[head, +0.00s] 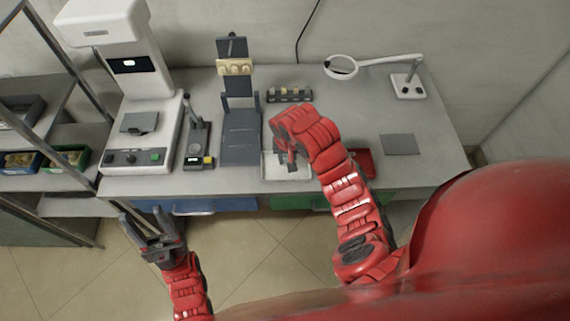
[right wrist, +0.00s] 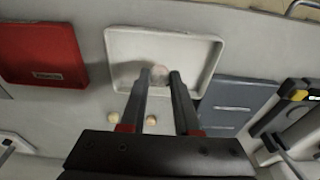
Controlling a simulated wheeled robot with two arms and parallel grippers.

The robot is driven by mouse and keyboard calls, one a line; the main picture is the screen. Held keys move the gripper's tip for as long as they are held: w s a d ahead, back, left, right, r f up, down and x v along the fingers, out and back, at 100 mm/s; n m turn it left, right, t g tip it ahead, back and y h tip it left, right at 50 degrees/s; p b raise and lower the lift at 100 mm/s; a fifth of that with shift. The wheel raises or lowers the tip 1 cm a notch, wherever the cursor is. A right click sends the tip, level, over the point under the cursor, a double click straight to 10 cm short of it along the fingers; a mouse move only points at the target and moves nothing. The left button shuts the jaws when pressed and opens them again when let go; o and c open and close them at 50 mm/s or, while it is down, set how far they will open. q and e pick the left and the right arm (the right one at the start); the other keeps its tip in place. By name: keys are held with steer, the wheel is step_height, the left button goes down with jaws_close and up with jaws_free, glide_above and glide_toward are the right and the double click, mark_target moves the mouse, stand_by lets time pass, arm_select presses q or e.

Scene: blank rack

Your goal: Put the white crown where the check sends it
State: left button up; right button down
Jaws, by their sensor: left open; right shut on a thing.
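The white crown (right wrist: 160,72) shows as a small pale rounded piece between the fingertips in the right wrist view. My right gripper (right wrist: 163,78) is shut on it, over the white tray (right wrist: 117,45). In the head view my right gripper (head: 291,160) is at the tray (head: 270,175), and the crown is hidden there. I cannot tell whether the crown touches the tray floor. My left gripper (head: 153,228) is open and empty, in front of the bench's front edge.
A red tray (head: 363,162) and grey pad (head: 400,144) lie right of the white tray. A dark fixture (head: 240,137), small gauge (head: 198,148) and white machine (head: 128,65) stand left. A small rack (head: 290,95) and magnifier lamp (head: 408,86) stand behind.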

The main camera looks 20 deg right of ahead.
mark_target(286, 160)
steer(key=shift+w, duration=0.6)
steer(key=shift+f+p, duration=0.35)
step_height(286, 160, down, 2)
steer(key=shift+s+a+p, duration=0.1)
steer(key=shift+p, duration=0.45)
steer(key=shift+f, duration=0.45)
steer(key=shift+f, duration=0.1)
steer(key=c, duration=0.6)
jaws_free()
steer(key=shift+c, duration=0.2)
